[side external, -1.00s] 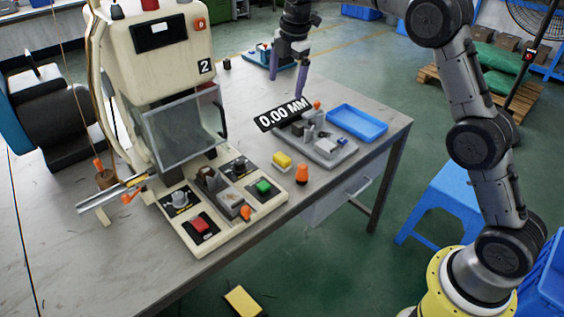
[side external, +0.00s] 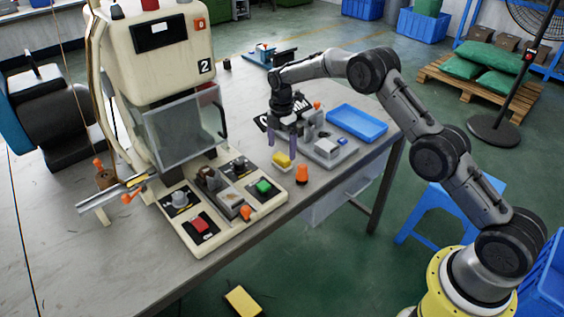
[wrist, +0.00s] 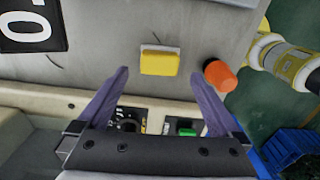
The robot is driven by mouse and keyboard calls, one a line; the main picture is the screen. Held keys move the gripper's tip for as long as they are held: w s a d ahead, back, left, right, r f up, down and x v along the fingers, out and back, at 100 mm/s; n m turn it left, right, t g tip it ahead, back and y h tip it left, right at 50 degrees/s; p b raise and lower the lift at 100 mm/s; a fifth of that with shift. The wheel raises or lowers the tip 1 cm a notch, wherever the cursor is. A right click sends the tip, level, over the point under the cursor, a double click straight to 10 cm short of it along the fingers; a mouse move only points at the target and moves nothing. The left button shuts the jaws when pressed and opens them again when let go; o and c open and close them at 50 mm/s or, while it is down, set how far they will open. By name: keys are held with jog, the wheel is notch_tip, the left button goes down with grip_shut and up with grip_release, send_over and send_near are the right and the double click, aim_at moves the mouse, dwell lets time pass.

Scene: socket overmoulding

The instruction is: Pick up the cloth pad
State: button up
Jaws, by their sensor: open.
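The cloth pad (side external: 283,160) is a small yellow block-shaped pad lying flat on the grey table, beside the machine's control panel. In the wrist view the pad (wrist: 160,62) shows a pale edge along its top and lies just beyond my fingertips, between their lines. My gripper (side external: 281,148) points down over the pad, with its purple fingers apart and nothing held. The open gripper also shows in the wrist view (wrist: 161,73). The exact height of the fingertips above the table is hard to tell.
An orange cone-like piece (side external: 302,174) stands close to the right of the pad. A grey fixture tray (side external: 325,158) and a blue tray (side external: 357,123) lie behind. The control panel (side external: 205,245) with red and green buttons is at the left. The table's front edge is near.

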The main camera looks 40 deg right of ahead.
aim_at(281, 157)
jog(key=shift+f, duration=2.75)
jog(key=c, duration=1.2)
jog(key=shift+c, duration=0.2)
jog(key=shift+r, duration=0.1)
jog(key=shift+r, duration=0.55)
jog(key=s+r, duration=1.1)
jog(key=s, duration=0.3)
jog(key=shift+a+r, duration=0.35)
jog(key=shift+a, duration=0.05)
